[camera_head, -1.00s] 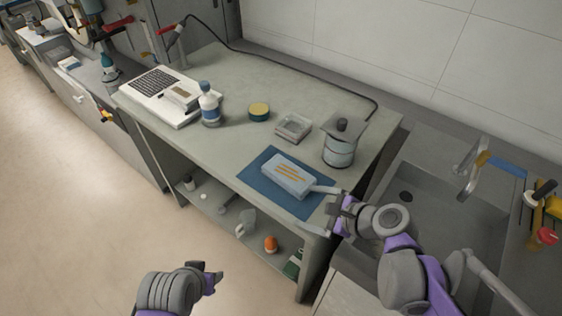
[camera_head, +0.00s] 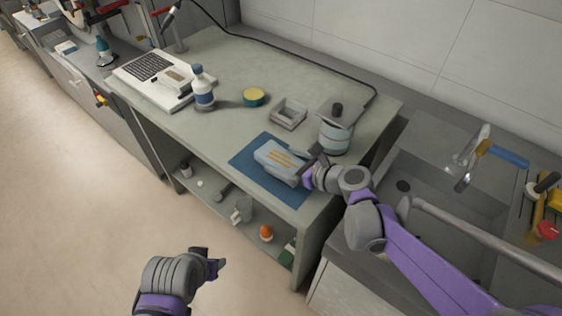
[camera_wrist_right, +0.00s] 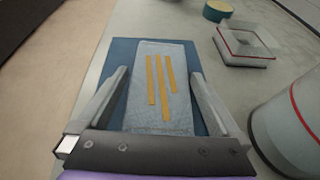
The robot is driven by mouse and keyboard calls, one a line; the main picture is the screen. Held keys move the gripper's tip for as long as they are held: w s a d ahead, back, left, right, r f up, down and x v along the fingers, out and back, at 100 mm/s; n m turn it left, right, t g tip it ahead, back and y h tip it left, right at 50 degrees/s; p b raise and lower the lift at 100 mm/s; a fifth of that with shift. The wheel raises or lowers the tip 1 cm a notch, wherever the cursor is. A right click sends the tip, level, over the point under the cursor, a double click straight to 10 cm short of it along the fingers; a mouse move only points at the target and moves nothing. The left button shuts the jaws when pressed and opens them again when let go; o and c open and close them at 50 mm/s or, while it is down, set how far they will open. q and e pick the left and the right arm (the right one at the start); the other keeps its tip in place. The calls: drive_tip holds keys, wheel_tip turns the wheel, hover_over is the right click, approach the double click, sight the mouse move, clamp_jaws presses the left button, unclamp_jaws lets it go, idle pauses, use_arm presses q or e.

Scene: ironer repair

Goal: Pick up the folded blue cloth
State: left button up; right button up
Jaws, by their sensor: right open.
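The folded blue cloth (camera_head: 277,157) is a light blue block with orange stripes on top. It lies on a dark blue mat (camera_head: 243,160) near the front edge of the workbench. My right gripper (camera_head: 296,169) reaches over the mat at the cloth's right end. In the right wrist view the cloth (camera_wrist_right: 158,80) lies between the two spread fingers of my right gripper (camera_wrist_right: 160,98), with a finger along each side. Whether either finger touches it cannot be told. My left gripper (camera_head: 218,262) is at the lower left, away from the bench; its jaw opening is unclear.
A lidded metal canister (camera_head: 334,135) stands close behind my right gripper. A square grey tray (camera_head: 288,113), a round yellow-topped tin (camera_head: 254,97), a blue-capped bottle (camera_head: 203,93) and a white keyboard device (camera_head: 150,77) stand on the bench. A sink (camera_head: 440,195) lies to the right.

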drive_tip(key=shift+x, duration=0.8)
drive_tip(key=c, duration=1.1)
drive_tip(key=shift+r, duration=0.1)
drive_tip(key=shift+c, duration=0.2)
